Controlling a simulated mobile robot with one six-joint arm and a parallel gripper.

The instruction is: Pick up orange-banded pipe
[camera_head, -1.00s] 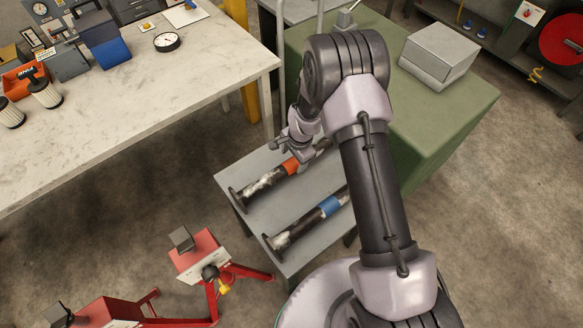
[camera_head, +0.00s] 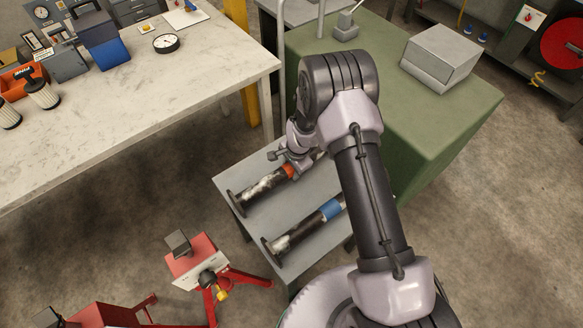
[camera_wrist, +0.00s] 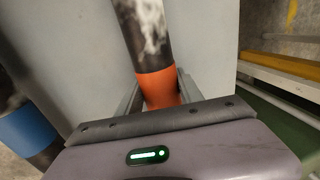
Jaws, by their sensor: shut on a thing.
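The orange-banded pipe (camera_head: 264,189) is a dark flanged pipe with worn pale patches, on the grey stand (camera_head: 255,222). Its orange band also shows in the wrist view (camera_wrist: 158,88). My gripper (camera_wrist: 160,92) is shut on the orange band, with one finger on each side. In the head view my arm hides the pipe's far end. I cannot tell whether the pipe touches the stand. A blue-banded pipe (camera_head: 300,230) lies beside it on the same stand, nearer the camera. Its blue band shows at the left of the wrist view (camera_wrist: 27,130).
A green cabinet (camera_head: 440,150) with a grey box (camera_head: 440,55) on top stands right of the stand. A pale workbench (camera_head: 130,100) fills the upper left. Red pipe supports (camera_head: 198,262) stand on the floor at lower left. Open floor lies at right.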

